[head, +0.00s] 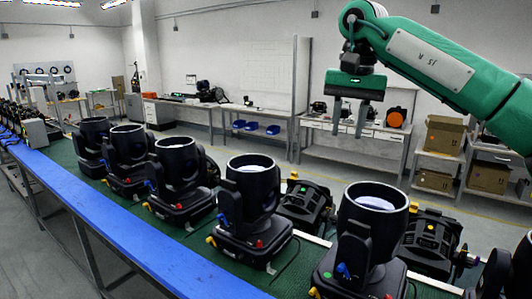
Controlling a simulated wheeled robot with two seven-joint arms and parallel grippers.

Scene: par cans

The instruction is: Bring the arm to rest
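My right gripper (348,130) hangs from the green arm that comes in from the upper right. Its two dark fingers point down and stand apart, with nothing between them. It is raised in the air, clear of the black par cans below. The nearest par can (372,225) stands upright at the lower right. Others stand in a row running to the left, among them one par can (252,195) near the middle and another par can (178,170) further left. My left gripper does not show.
The par cans stand on a long green-topped bench with a blue edge (130,245). More black fixtures (306,205) lie behind them. At the back are a table (355,150) and shelves with cardboard boxes (444,134). The air around the gripper looks free.

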